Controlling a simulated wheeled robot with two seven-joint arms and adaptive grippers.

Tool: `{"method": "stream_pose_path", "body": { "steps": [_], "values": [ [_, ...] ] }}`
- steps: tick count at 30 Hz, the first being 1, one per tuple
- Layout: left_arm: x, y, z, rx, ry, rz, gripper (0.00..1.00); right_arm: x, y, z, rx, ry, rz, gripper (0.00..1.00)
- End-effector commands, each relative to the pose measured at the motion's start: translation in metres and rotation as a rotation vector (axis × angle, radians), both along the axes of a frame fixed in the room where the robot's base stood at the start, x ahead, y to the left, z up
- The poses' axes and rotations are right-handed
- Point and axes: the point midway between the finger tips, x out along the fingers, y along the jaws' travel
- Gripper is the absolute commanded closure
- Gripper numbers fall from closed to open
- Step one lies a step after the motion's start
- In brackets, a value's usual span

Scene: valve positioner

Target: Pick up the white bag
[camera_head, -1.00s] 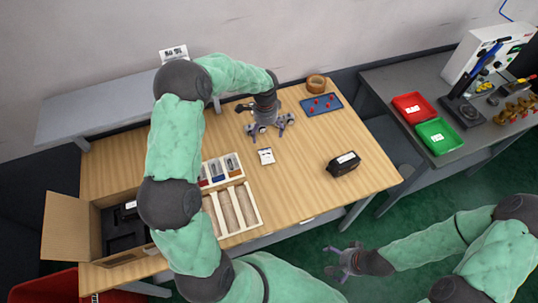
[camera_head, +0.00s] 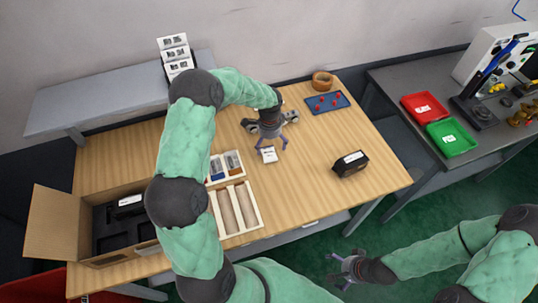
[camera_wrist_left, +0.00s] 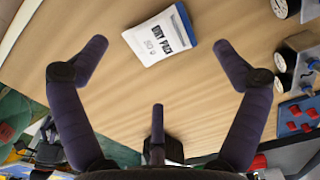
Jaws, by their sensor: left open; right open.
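The white bag (camera_head: 269,155) lies flat on the wooden table near its middle. In the left wrist view the white bag (camera_wrist_left: 160,36) has printed text and a blue edge, and lies just beyond my fingertips. My left gripper (camera_head: 271,146) is open and empty, pointing down just above and behind the bag. In the left wrist view its fingers (camera_wrist_left: 160,55) are spread wide, with the bag between and ahead of their tips. My right gripper (camera_head: 343,268) is open and empty, in front of the table and away from the bag.
A black box (camera_head: 350,165) stands to the right of the bag. A compartment tray (camera_head: 255,217) lies to the left, beside an open carton (camera_head: 55,232). A blue tray with red parts (camera_head: 327,103) and a tape roll (camera_head: 322,80) are at the back. Gauges (camera_wrist_left: 284,60) sit near my left gripper.

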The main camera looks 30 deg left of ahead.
Motion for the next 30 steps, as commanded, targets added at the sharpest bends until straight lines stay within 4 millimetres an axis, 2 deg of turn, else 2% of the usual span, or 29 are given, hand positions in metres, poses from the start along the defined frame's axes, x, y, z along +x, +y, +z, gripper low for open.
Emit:
{"method": "stream_pose_path", "body": {
  "steps": [5, 15, 22, 23, 27, 30],
  "values": [
    [0.000, 0.001, -0.010, 0.000, -0.001, 0.000, 0.03, 0.000, 0.000, -0.002, 0.000, 0.000, 0.000, 0.00],
    [0.000, 0.003, -0.053, -0.001, -0.001, 0.000, 0.03, 0.000, 0.000, -0.011, 0.000, 0.000, 0.000, 0.00],
    [0.000, 0.003, -0.055, 0.000, -0.003, 0.000, 0.03, 0.000, 0.000, -0.011, 0.000, 0.000, 0.000, 0.00],
    [0.000, 0.003, -0.055, 0.000, -0.003, 0.000, 0.06, 0.000, 0.000, -0.011, 0.000, 0.000, 0.000, 0.00],
    [0.000, 0.003, -0.054, -0.001, -0.002, 0.000, 0.45, 0.000, 0.000, -0.011, 0.000, 0.000, 0.000, 0.00],
    [0.000, 0.003, -0.055, -0.001, -0.002, 0.000, 0.69, 0.000, 0.000, -0.011, 0.000, 0.000, 0.000, 0.00]
  ]
}}
